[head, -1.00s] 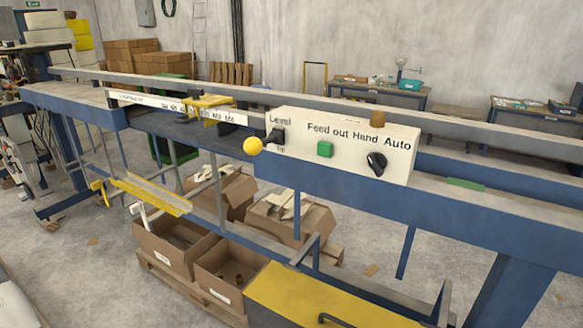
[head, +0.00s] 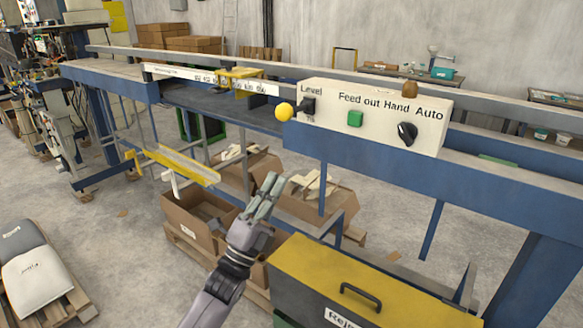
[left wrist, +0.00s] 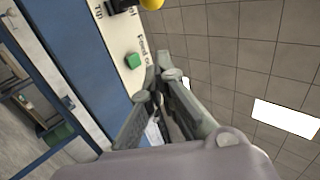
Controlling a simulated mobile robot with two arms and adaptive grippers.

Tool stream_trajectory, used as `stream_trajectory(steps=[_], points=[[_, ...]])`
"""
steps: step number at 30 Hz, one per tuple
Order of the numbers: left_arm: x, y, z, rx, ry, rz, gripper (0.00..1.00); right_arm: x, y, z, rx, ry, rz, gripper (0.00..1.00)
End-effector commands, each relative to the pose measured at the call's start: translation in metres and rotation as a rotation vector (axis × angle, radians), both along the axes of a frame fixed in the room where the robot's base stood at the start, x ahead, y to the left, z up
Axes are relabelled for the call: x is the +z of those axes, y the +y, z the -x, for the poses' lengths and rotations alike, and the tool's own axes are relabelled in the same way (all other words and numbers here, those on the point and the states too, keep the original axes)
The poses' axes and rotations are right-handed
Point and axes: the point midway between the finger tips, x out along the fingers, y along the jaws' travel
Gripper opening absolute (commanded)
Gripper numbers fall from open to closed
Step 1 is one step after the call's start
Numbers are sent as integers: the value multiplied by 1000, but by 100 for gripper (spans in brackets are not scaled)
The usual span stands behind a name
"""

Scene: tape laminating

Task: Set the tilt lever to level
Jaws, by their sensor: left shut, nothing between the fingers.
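The tilt lever (head: 285,111) has a yellow ball knob and stands out from a black mount (head: 307,107) at the left end of the cream control panel (head: 375,112). "Level" is printed above the mount and a partly hidden word below it. The knob sits about midway in height, sticking out toward me and left. In the left wrist view the knob (left wrist: 152,3) is cut by the top edge. My left gripper (head: 272,183) is shut and empty, pointing up, below the lever and apart from it in the head view. My right gripper is out of view.
The panel also carries a green button (head: 355,119) and a black rotary knob (head: 407,132). A blue beam (head: 400,165) runs under the panel. Open cardboard boxes (head: 195,225) and a bin with a yellow lid (head: 345,275) stand below.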

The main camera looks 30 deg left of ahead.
Motion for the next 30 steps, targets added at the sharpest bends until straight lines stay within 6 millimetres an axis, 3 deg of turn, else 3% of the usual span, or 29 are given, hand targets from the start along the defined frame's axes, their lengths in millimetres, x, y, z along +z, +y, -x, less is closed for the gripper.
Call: stream_trajectory(steps=[13,21,30], points=[[68,-5,-67,-1,3,1,0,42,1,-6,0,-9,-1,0],[79,17,-84,-2,5,2,0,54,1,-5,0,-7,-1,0],[79,20,-86,-2,5,3,0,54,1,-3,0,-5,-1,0]])
